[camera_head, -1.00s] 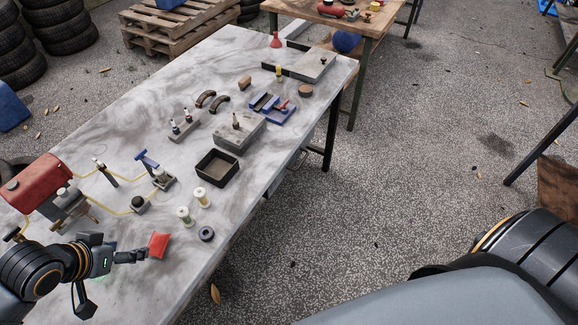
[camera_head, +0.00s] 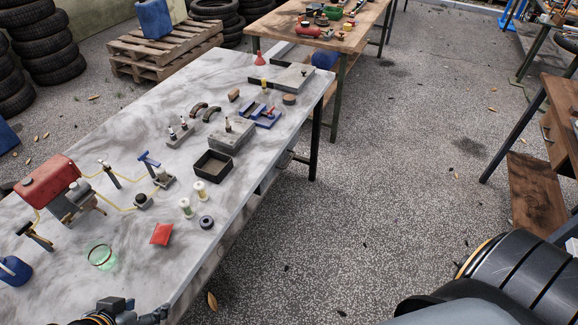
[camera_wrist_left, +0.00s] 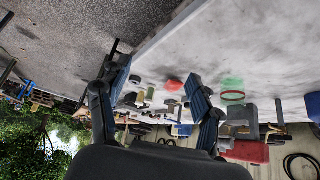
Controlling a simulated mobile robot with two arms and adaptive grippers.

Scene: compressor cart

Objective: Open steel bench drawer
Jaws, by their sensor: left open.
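The steel bench (camera_head: 100,240) has a grey, smudged top and runs from the lower left to the upper middle of the head view. Under its right-hand edge a small part (camera_head: 272,176) shows in shadow; I cannot tell whether it is the drawer. No drawer front or handle shows clearly. My left gripper (camera_head: 152,316) is at the bottom edge of the head view, partly cut off, near the bench's front edge. In the left wrist view its fingers (camera_wrist_left: 157,85) are spread, with nothing between them. My right gripper is not in view.
On the bench are a red packet (camera_head: 161,234), a black tray (camera_head: 213,168), a red tank (camera_head: 47,178), a blue jug (camera_head: 14,270) and small parts. A wooden table (camera_head: 300,25) stands behind. The speckled floor (camera_head: 370,190) to the right is mostly clear.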

